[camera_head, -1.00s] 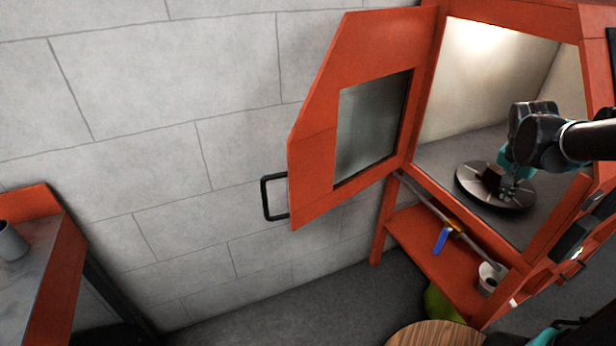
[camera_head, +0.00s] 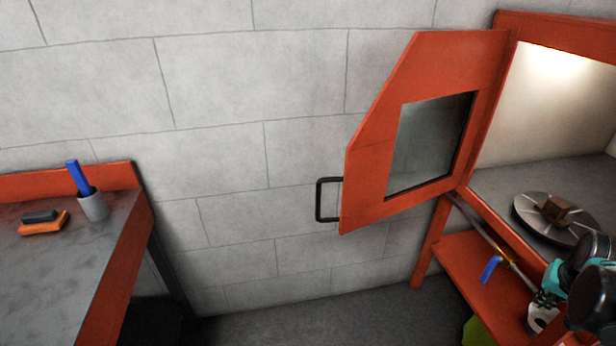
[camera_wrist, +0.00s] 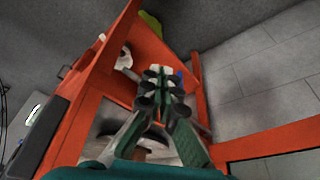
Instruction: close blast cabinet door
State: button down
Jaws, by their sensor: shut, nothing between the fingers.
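The blast cabinet door (camera_head: 371,163) is an orange-red panel with a dark-framed window (camera_head: 432,145). It stands wide open, swung out to the left of the cabinet (camera_head: 503,82). Its black handle (camera_head: 319,200) is on the door's free left edge. My gripper (camera_head: 537,317) is at the lower right in the head view, in front of the cabinet's lower part and well to the right of the handle. In the wrist view my gripper (camera_wrist: 157,88) is shut and empty, with the cabinet's orange frame (camera_wrist: 105,58) beyond it. The handle is not clear in the wrist view.
A turntable (camera_head: 527,211) with a brown block (camera_head: 553,208) is inside the cabinet. A blue-handled valve (camera_head: 491,268) is on a pipe beneath. A workbench (camera_head: 60,250) with a grey cup (camera_head: 93,206) stands at left. Floor between bench and cabinet is clear.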

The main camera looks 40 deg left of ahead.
aim_at(440, 64)
jog(key=l+u, duration=0.2)
jog(key=u, duration=0.3)
jog(key=l+u, duration=0.2)
jog(key=u, duration=0.25)
